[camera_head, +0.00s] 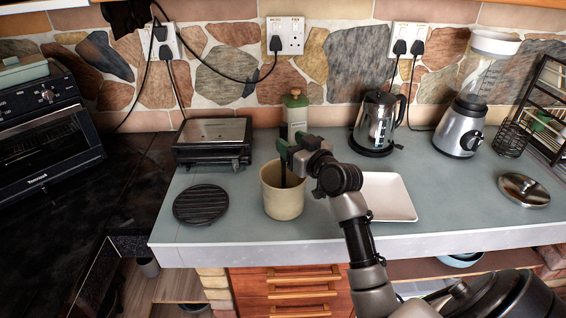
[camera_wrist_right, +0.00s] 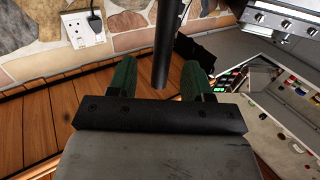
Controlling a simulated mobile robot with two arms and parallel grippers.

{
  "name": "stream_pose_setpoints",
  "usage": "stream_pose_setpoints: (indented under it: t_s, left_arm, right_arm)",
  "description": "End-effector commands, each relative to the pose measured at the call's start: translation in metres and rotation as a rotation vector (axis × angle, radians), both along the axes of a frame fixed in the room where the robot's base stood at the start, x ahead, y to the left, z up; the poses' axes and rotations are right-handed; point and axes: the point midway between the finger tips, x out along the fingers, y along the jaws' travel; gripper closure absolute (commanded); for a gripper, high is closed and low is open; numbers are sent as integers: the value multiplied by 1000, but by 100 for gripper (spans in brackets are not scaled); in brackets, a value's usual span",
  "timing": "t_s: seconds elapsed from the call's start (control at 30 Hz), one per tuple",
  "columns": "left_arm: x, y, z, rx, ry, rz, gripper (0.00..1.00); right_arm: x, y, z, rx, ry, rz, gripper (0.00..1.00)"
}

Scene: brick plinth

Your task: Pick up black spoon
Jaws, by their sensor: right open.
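A beige crock (camera_head: 283,200) stands on the grey-green counter, left of a white tray. A thin black handle, which looks like the black spoon (camera_head: 283,176), sticks up out of the crock; its lower end is hidden inside. My right gripper (camera_head: 286,150) is above the crock, at the top of this handle. In the right wrist view, the green fingers of my right gripper (camera_wrist_right: 158,80) are apart, with the black handle (camera_wrist_right: 163,45) between or just beyond them. I cannot tell whether they touch it. My left gripper is not in view.
A sandwich press (camera_head: 212,140) and a round black trivet (camera_head: 201,205) are to the left. A white tray (camera_head: 388,196), a kettle (camera_head: 378,122) and a blender (camera_head: 464,125) are to the right. The counter's right front is mostly clear.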

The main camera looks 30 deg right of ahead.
Motion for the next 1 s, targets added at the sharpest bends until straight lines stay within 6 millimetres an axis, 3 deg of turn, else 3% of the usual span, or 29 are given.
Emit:
stream_pose_setpoints:
  t_s: [0.4, 0.7, 1.0]
  left_arm:
    - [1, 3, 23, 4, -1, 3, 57]
    - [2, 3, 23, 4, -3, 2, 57]
    - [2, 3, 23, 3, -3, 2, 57]
  right_arm:
    - [49, 3, 0, 3, 1, 1, 50]
    - [53, 3, -2, 2, 1, 0, 50]
    - [52, 3, -2, 1, 1, 0, 96]
